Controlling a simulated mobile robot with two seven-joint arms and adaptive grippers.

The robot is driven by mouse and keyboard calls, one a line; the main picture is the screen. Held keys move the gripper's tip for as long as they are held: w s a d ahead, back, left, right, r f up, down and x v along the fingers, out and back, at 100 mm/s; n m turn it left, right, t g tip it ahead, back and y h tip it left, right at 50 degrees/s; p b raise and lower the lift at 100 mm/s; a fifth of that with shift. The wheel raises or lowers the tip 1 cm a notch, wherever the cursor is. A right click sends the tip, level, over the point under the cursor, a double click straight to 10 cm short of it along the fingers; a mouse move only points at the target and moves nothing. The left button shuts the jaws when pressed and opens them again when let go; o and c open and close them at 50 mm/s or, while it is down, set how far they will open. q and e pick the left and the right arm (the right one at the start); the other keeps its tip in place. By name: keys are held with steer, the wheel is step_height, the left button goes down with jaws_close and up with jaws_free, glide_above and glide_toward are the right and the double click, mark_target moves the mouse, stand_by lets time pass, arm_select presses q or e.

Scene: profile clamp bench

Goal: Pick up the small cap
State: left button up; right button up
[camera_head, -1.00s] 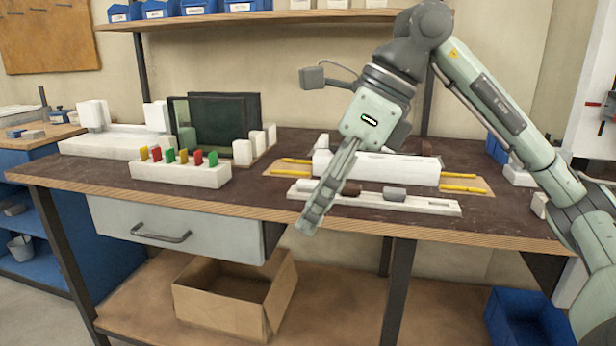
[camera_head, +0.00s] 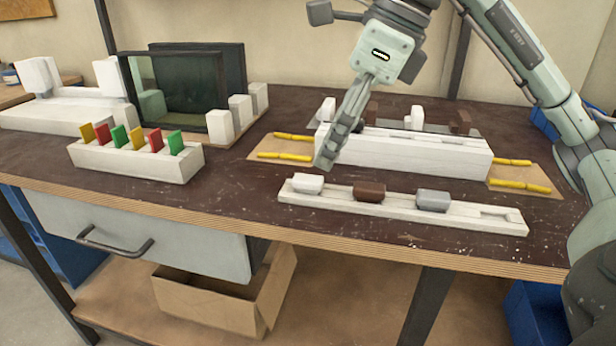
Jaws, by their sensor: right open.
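A long white holder (camera_head: 400,213) lies near the bench's front edge. It bears three small cap-like pieces: a white one (camera_head: 308,183) at the left, a brown one (camera_head: 369,191) in the middle and a grey one (camera_head: 433,200) towards the right. Which of them is the small cap I cannot tell from the picture. My right gripper (camera_head: 326,158) points down above and just behind the white piece, apart from it. Its fingers overlap edge-on, and nothing shows held in them. It hides part of the left end of the white block behind. My left gripper is out of view.
A long white block (camera_head: 420,157) stands behind the holder, with yellow rods (camera_head: 520,185) at both ends. At the left are a white rack (camera_head: 130,160) with coloured tabs and dark upright panels (camera_head: 180,92). The bench front between rack and holder is clear.

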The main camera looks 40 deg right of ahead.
mark_target(314, 179)
steer(key=x, duration=0.5)
steer(key=shift+w+d+f+b, duration=0.15)
steer(key=shift+w+f+b, duration=0.15)
steer(key=shift+f, duration=0.1)
steer(key=shift+w+f, duration=0.1)
steer(key=shift+f, duration=0.2)
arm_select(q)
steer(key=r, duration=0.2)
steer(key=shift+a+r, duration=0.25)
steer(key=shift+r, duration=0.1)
arm_select(e)
steer(key=shift+c, duration=0.2)
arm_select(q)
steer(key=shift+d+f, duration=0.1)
arm_select(e)
steer(key=c, duration=0.8)
